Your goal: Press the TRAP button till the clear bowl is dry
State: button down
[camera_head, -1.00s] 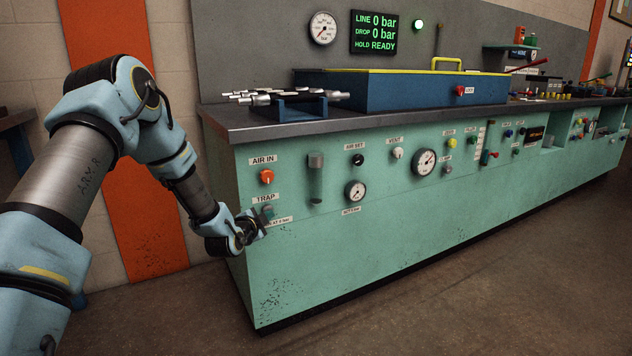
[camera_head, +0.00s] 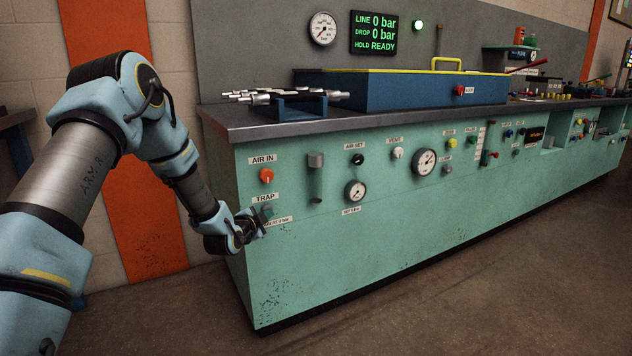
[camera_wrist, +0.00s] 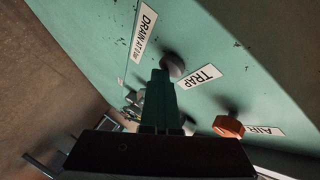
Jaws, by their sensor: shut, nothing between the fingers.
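The TRAP button (camera_head: 268,211) is a small grey knob on the green bench front, between the TRAP label and the drain label. In the wrist view the button (camera_wrist: 173,65) is a dark grey round knob just beyond the fingertips. My gripper (camera_head: 259,221) is shut and empty, pointing at the button. In the wrist view the closed fingers (camera_wrist: 161,76) overlap its edge; I cannot tell whether they touch or press it. The clear bowl (camera_head: 316,180) hangs under a grey cap to the right of the button; I cannot make out any liquid level in it.
The orange AIR IN knob (camera_head: 267,176) sits just above the TRAP label; it also shows in the wrist view (camera_wrist: 229,127). A small gauge (camera_head: 355,191) is right of the bowl. The display (camera_head: 374,33) reads 0 bar and READY. The floor before the bench is clear.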

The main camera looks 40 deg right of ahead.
jog(key=shift+w+a+r, duration=0.25)
jog(key=shift+w+a, duration=0.1)
jog(key=shift+w, duration=0.15)
jog(key=s, duration=0.6)
jog(key=shift+s+a+f+b, duration=0.15)
jog(key=shift+s+f+b, duration=0.05)
jog(key=shift+s+b, duration=0.1)
jog(key=a+r+n+g+y, duration=0.3)
jog(key=a+n+y, duration=0.7)
jog(key=a, duration=1.6)
jog(key=s+a+r+n+g+y, duration=0.1)
jog(key=s+a+r+n+g, duration=0.1)
jog(key=s+a+n, duration=0.55)
jog(key=s+a+r+n+g+y, duration=0.1)
jog(key=s+a+r+n+g, duration=0.2)
jog(key=s+a, duration=0.7)
notch_tip(320, 180, up, 26)
jog(key=p, duration=2.6)
jog(key=shift+w+d+f+p, duration=0.15)
jog(key=shift+d+p, duration=0.1)
jog(key=shift+p, duration=0.1)
